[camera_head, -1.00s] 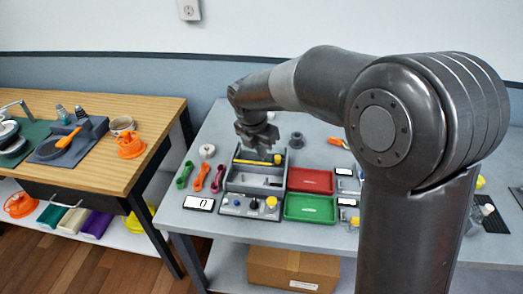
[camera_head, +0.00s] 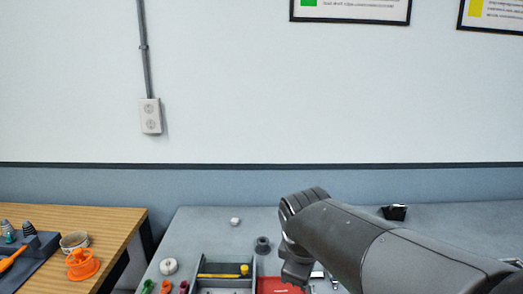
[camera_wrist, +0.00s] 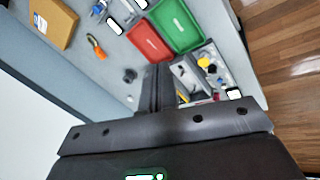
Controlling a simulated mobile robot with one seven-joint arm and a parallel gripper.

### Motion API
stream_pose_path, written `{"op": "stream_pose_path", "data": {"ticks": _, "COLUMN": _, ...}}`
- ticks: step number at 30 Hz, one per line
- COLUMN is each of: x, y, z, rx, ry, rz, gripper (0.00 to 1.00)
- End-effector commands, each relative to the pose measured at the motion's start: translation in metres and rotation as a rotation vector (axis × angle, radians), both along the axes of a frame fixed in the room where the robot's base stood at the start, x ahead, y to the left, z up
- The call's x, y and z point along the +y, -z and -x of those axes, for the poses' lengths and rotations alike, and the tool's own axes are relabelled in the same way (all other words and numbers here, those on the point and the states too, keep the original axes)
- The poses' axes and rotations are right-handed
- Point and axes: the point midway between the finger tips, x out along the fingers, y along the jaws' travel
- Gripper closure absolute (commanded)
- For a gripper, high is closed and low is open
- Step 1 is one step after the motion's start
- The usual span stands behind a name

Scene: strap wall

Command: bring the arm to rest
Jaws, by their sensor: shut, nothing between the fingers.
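My arm reaches in from the lower right of the head view, its dark wrist bent downward. My gripper (camera_head: 295,274) hangs at the bottom edge there, in front of the red tray (camera_head: 275,287); its fingertips are hard to make out. In the wrist view, my gripper's fingers (camera_wrist: 155,90) are together with nothing between them. They appear over the table beside the grey organizer (camera_wrist: 188,72). The red tray (camera_wrist: 149,43) and a green tray (camera_wrist: 176,24) lie beyond the fingers in that view.
The grey organizer (camera_head: 205,283) holds a yellow-handled tool (camera_head: 225,271). A dark round piece (camera_head: 263,245) and a white roll (camera_head: 168,266) stand nearby. A wooden table (camera_head: 120,225) is at left.

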Motion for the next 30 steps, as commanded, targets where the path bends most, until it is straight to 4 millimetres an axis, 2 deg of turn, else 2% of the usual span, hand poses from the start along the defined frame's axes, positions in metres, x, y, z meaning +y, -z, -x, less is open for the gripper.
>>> {"op": "stream_pose_path", "data": {"ticks": 1, "x": -0.012, "y": -0.004, "z": 0.014, "rx": -0.025, "ry": 0.106, "rz": -0.046, "gripper": 1.00}}
{"op": "stream_pose_path", "data": {"ticks": 6, "x": -0.040, "y": -0.006, "z": 0.058, "rx": -0.092, "ry": 0.477, "rz": -0.225, "gripper": 1.00}}
{"op": "stream_pose_path", "data": {"ticks": 13, "x": -0.062, "y": 0.000, "z": 0.104, "rx": -0.152, "ry": 0.868, "rz": -0.441, "gripper": 1.00}}
{"op": "stream_pose_path", "data": {"ticks": 19, "x": -0.068, "y": 0.005, "z": 0.118, "rx": -0.165, "ry": 1.004, "rz": -0.522, "gripper": 1.00}}
{"op": "stream_pose_path", "data": {"ticks": 30, "x": -0.068, "y": 0.006, "z": 0.119, "rx": -0.165, "ry": 1.013, "rz": -0.527, "gripper": 1.00}}
